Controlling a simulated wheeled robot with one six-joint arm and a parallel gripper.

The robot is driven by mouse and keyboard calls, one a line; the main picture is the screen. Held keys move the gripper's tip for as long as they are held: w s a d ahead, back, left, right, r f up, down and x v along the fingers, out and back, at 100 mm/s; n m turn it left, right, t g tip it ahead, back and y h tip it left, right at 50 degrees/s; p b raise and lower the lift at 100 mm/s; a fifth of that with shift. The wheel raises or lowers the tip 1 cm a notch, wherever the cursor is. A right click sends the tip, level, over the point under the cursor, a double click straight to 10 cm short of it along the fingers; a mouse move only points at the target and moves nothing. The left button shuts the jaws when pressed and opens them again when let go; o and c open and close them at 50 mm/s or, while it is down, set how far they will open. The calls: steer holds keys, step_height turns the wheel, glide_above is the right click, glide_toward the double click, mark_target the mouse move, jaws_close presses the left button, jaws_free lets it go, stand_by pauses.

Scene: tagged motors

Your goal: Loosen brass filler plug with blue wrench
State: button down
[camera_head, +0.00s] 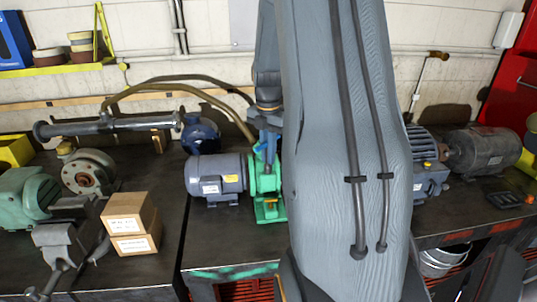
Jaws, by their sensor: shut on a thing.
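My gripper (269,122) points down over a green pump (268,188) joined to a blue-grey motor (216,174). It is shut on a narrow bluish piece, which I take to be the blue wrench (269,150); its outline is hard to separate from the fingers. The piece reaches down to the top of the green pump. I cannot tell whether it touches a plug. The brass filler plug cannot be made out; the gripper, the wrench and my forearm cover much of that area.
A beige pump (90,174), cardboard boxes (132,222) and a green motor (27,195) stand on the left bench. Behind my gripper runs a brown hose (190,91). Blue and grey motors (483,151) stand right of my large forearm, which hides the centre.

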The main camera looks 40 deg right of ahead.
steer(key=shift+r+m, duration=0.15)
steer(key=shift+m, duration=0.35)
steer(key=shift+r, duration=0.85)
steer(key=shift+r, duration=2.5)
